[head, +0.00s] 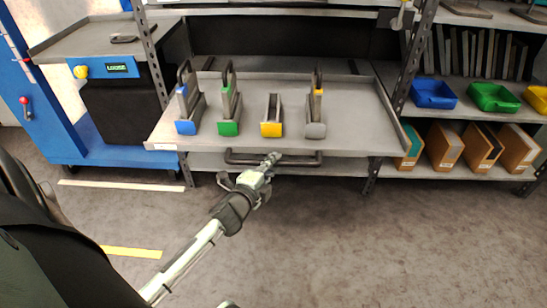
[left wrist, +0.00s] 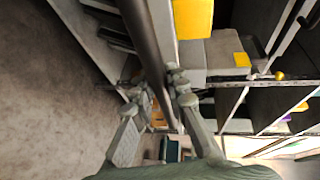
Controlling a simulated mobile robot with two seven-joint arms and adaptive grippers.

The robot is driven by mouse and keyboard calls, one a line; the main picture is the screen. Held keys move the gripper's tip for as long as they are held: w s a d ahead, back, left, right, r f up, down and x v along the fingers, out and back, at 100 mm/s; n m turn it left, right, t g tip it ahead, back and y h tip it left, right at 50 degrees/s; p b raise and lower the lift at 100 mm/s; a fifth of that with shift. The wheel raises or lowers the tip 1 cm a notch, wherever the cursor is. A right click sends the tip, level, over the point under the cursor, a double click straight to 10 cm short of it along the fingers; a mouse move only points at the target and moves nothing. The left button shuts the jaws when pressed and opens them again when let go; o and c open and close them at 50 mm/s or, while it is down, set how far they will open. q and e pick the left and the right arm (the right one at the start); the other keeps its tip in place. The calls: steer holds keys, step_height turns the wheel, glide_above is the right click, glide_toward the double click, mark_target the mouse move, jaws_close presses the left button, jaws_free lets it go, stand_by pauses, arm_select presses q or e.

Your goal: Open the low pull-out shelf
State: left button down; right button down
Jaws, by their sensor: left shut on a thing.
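The low pull-out shelf (head: 350,92) is a grey tray that stands out in front of the rack's uprights. Several foil dies stand on it, with blue (head: 186,127), green (head: 229,127), yellow (head: 271,129) and grey (head: 315,130) fronts. A dark bar handle (head: 240,160) runs below its front edge. In the left wrist view the bar (left wrist: 145,40) passes between the fingers (left wrist: 160,102). My right gripper is not in view.
A blue cart (head: 108,153) stands left of the rack. At right, shelves hold blue (head: 433,94), green (head: 493,98) and yellow bins above cardboard boxes (head: 443,147). The grey floor in front is clear, with yellow tape (head: 131,252) at left.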

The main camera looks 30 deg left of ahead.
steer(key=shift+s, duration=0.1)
arm_select(q)
steer(key=c, duration=1.5)
jaws_free()
steer(key=shift+s, duration=0.1)
steer(key=v, duration=1.2)
